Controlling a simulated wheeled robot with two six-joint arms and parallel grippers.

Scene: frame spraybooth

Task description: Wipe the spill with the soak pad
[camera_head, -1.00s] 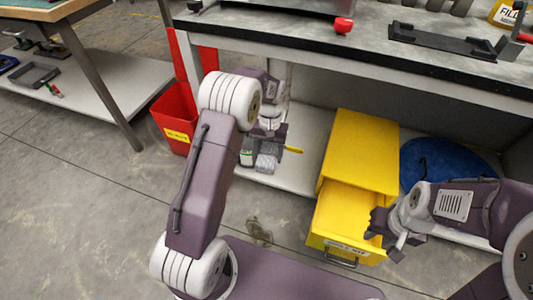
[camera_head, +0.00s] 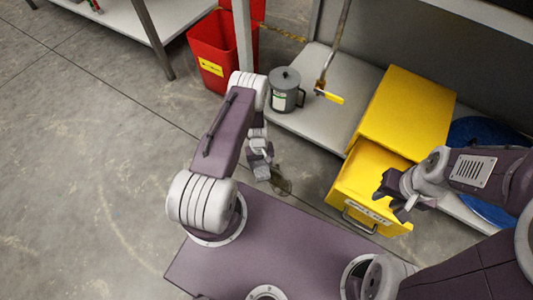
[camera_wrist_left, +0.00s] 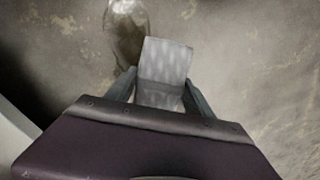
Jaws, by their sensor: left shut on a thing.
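The soak pad (camera_wrist_left: 165,62) is pale grey with a quilted pattern. My left gripper (camera_wrist_left: 160,88) is shut on it, and the pad sticks out past the fingertips. In the head view the left gripper (camera_head: 260,160) holds the pad (camera_head: 261,171) low over the floor, beside the spill. The spill (camera_head: 281,182) is a small brownish wet patch on the concrete; it also shows in the left wrist view (camera_wrist_left: 126,30), beyond and left of the pad. I cannot tell whether the pad touches the floor. My right gripper (camera_head: 396,196) is open at the yellow drawer.
The yellow cabinet (camera_head: 405,115) has its drawer (camera_head: 365,185) pulled out. A grey lidded can (camera_head: 286,92) stands on the low shelf (camera_head: 325,125) near a yellow-handled valve (camera_head: 330,96). A red bin (camera_head: 215,55) stands behind. A blue round object (camera_head: 485,135) lies right. Floor at left is clear.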

